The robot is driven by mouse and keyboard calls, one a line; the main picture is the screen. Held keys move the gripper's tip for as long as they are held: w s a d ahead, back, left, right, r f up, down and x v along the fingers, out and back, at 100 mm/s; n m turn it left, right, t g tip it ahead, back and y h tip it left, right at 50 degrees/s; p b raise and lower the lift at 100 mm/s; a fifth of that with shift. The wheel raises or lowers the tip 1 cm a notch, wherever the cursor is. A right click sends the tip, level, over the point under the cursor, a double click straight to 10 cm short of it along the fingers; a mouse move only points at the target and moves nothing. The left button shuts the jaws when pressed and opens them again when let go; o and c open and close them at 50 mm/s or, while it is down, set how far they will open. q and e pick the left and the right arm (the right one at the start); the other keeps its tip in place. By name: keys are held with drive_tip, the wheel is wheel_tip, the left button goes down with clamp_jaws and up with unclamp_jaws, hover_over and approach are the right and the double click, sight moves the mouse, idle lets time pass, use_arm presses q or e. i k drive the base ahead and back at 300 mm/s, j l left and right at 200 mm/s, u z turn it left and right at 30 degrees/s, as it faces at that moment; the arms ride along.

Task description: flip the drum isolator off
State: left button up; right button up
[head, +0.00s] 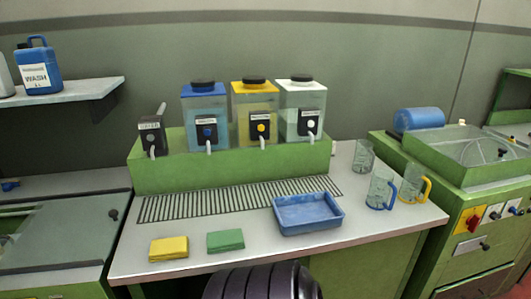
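A red rotary switch on a yellow plate, which looks like the drum isolator (473,220), is on the front of the green machine (449,215) at the right. The red handle looks tilted, but it is too small to read its setting. Two pale plates with dark knobs, one nearer (493,213) and one farther right (513,208), sit beside it. A blue drum (419,119) lies on top of this machine at the back. Neither of my grippers is in the head view.
The middle bench (250,237) carries a blue tray (308,213), yellow and green cloths, and three dispensers on a green stand (230,171). A clear jug (381,189), a yellow-handled jug (412,183) and another clear vessel (363,156) stand near its right edge, close to the machine.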

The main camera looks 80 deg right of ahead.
sight(473, 221)
drive_tip(key=z, duration=4.15)
